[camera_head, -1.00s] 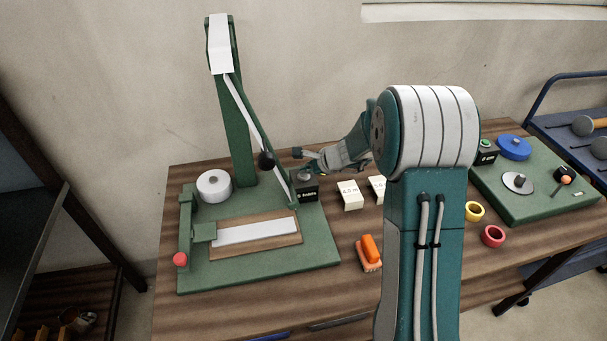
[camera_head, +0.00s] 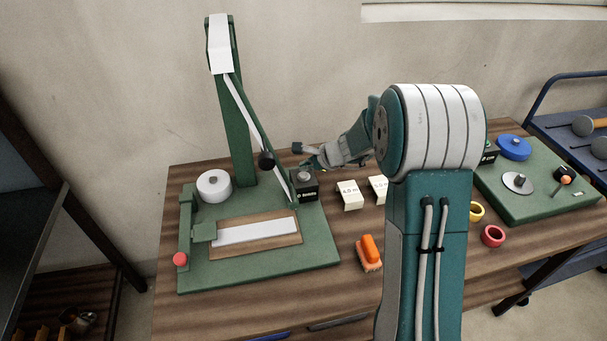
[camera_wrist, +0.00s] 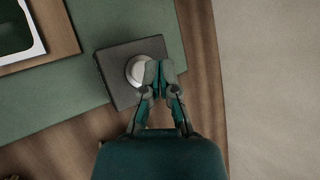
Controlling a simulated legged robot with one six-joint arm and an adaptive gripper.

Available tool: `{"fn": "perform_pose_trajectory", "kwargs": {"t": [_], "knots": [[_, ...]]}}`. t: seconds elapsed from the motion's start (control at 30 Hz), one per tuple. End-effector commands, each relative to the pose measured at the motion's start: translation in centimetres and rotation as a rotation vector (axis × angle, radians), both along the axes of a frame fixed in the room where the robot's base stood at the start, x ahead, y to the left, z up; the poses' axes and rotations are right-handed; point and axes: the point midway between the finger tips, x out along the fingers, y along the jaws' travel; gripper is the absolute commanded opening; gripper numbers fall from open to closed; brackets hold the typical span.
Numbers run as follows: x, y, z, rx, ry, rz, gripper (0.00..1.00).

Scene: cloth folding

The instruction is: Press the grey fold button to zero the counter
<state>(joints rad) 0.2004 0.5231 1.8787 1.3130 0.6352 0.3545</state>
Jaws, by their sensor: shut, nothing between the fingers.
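The grey fold button (camera_head: 303,175) is a round light cap on top of a small dark box (camera_head: 306,190), at the right edge of the green fixture. In the wrist view the button (camera_wrist: 136,70) is round and pale on the dark box (camera_wrist: 115,82). My gripper (camera_head: 309,157) is shut and empty, just above and beside the button. In the wrist view its fingertips (camera_wrist: 159,71) overlap the button's right edge; I cannot tell if they touch it. The lettering on the box front is too small to read.
The green fixture (camera_head: 320,248) has a tall post, slanted arm with a black ball, white roll (camera_head: 214,186) and red knob (camera_head: 180,259). White labelled blocks (camera_head: 350,195) and an orange brush (camera_head: 369,252) lie to the right. Another green board (camera_head: 545,200) stands farther right.

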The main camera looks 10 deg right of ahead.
Motion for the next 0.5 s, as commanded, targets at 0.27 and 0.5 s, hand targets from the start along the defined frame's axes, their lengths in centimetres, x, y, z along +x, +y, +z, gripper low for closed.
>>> {"fn": "perform_pose_trajectory", "kwargs": {"t": [0.27,0.5], "knots": [[0.0,0.0,0.1,0.000,-0.001,0.000,0.00],[0.1,0.0,2.1,-0.001,-0.003,0.000,0.00]]}}
